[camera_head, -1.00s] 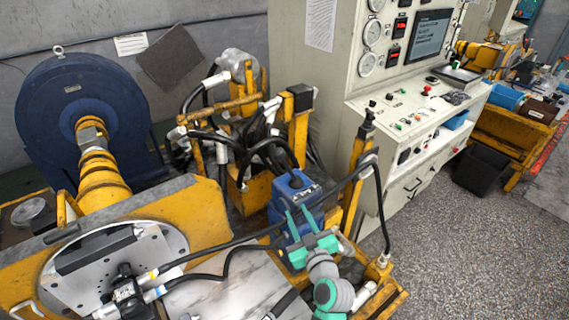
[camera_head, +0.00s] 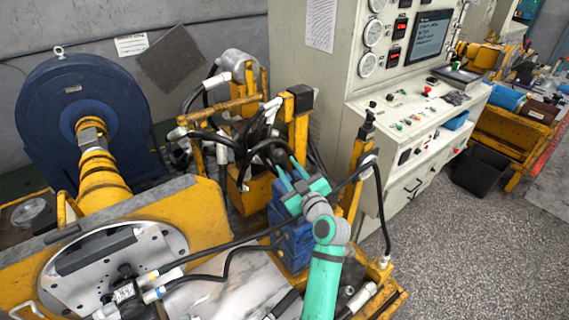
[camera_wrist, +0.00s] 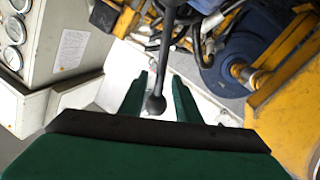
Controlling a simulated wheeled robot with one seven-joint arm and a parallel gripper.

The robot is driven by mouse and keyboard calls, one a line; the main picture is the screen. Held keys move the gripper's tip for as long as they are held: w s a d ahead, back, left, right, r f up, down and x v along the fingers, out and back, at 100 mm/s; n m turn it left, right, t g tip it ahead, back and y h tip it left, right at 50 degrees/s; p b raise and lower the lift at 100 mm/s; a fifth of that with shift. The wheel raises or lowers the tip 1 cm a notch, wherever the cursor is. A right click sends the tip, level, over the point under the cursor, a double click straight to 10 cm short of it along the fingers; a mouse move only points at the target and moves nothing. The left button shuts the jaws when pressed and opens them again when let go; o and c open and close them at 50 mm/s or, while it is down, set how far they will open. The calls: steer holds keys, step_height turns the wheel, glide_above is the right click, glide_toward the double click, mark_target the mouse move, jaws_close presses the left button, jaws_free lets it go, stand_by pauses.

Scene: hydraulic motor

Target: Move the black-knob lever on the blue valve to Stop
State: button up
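The blue valve (camera_head: 292,238) stands in the yellow frame in the middle of the head view, partly hidden by my arm. In the wrist view the lever shows as a dark rod (camera_wrist: 164,55) with a round black knob (camera_wrist: 155,103) at its near end. My gripper (camera_head: 284,167) is above the valve. Its fingers are open, with one on each side of the knob in the wrist view (camera_wrist: 157,82). Gaps show between the knob and both fingers. The lever is hard to make out in the head view, and the Stop marking cannot be read.
Black hoses (camera_head: 262,150) crowd the space behind my gripper. A yellow post (camera_head: 355,175) and a hanging hose stand just right. The control cabinet (camera_head: 312,75) is behind, and a blue motor (camera_head: 65,120) is at the left. Open floor (camera_head: 450,240) lies to the right.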

mark_target(286, 165)
steer(key=shift+x, duration=1.5)
steer(key=shift+d, duration=0.1)
